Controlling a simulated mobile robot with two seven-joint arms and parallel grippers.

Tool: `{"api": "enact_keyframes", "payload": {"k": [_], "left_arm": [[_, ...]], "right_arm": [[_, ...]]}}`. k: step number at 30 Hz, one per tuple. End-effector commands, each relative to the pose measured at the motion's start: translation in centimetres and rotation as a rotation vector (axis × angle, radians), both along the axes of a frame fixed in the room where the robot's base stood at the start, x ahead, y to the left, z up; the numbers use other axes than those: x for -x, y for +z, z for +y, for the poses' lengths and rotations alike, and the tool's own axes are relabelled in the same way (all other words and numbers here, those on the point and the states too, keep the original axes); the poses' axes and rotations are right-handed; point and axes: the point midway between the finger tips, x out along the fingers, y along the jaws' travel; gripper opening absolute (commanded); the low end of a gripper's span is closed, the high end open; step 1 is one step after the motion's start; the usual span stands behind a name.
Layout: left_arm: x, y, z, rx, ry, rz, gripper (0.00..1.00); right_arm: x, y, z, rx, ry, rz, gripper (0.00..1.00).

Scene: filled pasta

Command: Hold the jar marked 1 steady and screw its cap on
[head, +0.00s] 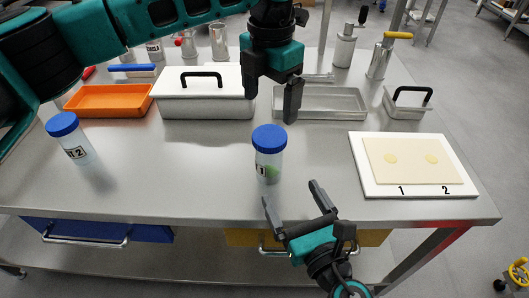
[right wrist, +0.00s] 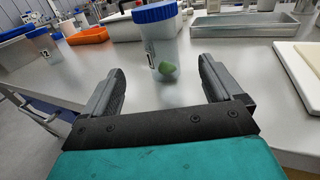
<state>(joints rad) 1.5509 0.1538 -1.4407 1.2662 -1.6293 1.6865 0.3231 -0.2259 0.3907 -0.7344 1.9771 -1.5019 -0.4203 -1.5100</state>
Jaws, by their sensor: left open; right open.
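The jar marked 1 (head: 268,166) stands upright on the metal table, clear with something green inside. Its blue cap (head: 268,138) sits on top; I cannot tell how tightly. My left gripper (head: 285,103) is open, above and slightly behind the cap in the head view, apart from it. My right gripper (head: 290,198) is open and low in front of the jar. In the right wrist view the jar (right wrist: 162,58) stands beyond and between the open fingers (right wrist: 160,88), not touched. Another blue-capped jar marked 2 (head: 76,148) stands at the left.
A white board with two dough rounds, numbered 1 and 2 (head: 415,190), lies at the right. An orange tray (head: 95,112), a white lidded box (head: 205,104) and a metal tray (head: 335,114) stand behind. The table around jar 1 is clear.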

Motion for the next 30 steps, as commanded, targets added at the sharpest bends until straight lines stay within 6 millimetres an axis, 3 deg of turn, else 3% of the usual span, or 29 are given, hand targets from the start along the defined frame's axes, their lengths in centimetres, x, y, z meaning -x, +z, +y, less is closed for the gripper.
{"api": "enact_keyframes", "payload": {"k": [14, 30], "left_arm": [[0.0, 0.0, 0.0, 0.001, -0.001, 0.001, 0.95], [0.0, 0.0, 0.0, 0.001, -0.001, 0.001, 0.95]], "right_arm": [[-0.9, 0.0, 0.3, -0.001, -0.001, -0.002, 0.93], [-9.7, 0.1, 3.9, -0.002, 0.0, -0.001, 0.93]]}}
